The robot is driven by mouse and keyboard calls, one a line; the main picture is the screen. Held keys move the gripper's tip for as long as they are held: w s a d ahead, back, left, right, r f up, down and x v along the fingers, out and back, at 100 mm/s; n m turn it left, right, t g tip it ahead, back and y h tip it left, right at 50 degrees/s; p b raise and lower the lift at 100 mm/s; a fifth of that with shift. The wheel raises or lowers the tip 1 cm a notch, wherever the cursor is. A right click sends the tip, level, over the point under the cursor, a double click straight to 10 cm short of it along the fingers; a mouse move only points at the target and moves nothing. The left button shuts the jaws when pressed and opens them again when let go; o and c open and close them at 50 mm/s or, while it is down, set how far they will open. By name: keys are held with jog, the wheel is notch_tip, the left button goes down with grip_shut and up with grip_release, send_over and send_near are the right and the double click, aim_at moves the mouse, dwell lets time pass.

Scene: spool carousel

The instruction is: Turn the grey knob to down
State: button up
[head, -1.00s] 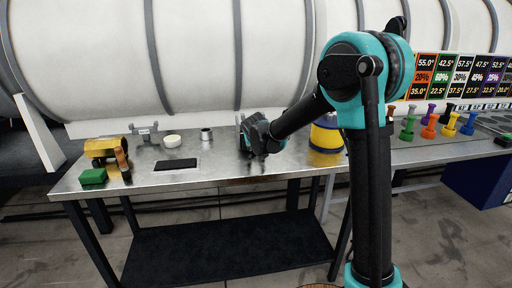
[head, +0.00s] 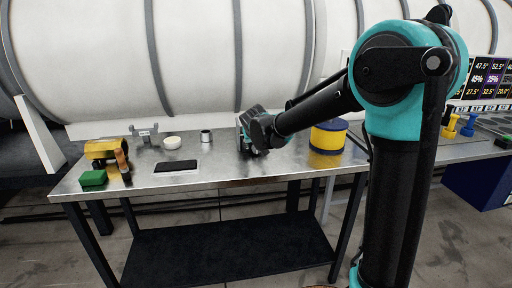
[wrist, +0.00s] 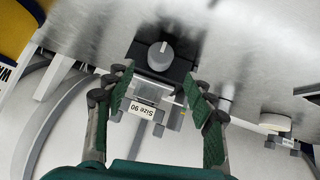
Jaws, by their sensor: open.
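The grey knob (wrist: 160,56) is a round dial with a small pale mark near its upper edge in the wrist view. It sits on a black block (wrist: 139,52) on the metal table. A clear-and-grey fixture with a "Size 90" label (wrist: 142,110) is just below it in that view. My gripper (wrist: 158,76) is open, its green-padded fingers on either side of the fixture, with the knob just beyond the fingertips and apart from them. In the head view my gripper (head: 250,130) is low over the table and hides the knob.
A yellow-and-blue spool (head: 327,138) stands right of my gripper. A metal cup (head: 206,136), white round piece (head: 172,142), dark flat pad (head: 176,165), green block (head: 93,178) and yellow object (head: 100,149) are to the left. A big white tank (head: 190,60) stands behind.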

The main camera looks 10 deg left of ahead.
jog(key=shift+v, duration=2.55)
jog(key=shift+m+g+h, duration=0.5)
jog(key=shift+m, duration=0.1)
jog(key=s+d+f, duration=0.1)
jog(key=d, duration=0.2)
jog(key=s+d+f, duration=0.1)
jog(key=d, duration=0.2)
jog(key=s+d+f, duration=0.2)
jog(key=d, duration=0.2)
jog(key=s+d+f+m+g, duration=0.1)
jog(key=s+d+f+g, duration=0.1)
jog(key=s+d+f, duration=0.5)
jog(key=s+d+f+m+g, duration=0.1)
jog(key=s+d+f, duration=0.7)
jog(key=s, duration=1)
jog(key=d+g, duration=0.1)
jog(key=d, duration=0.2)
jog(key=shift+d+f+m, duration=0.2)
jog(key=shift+m, duration=0.1)
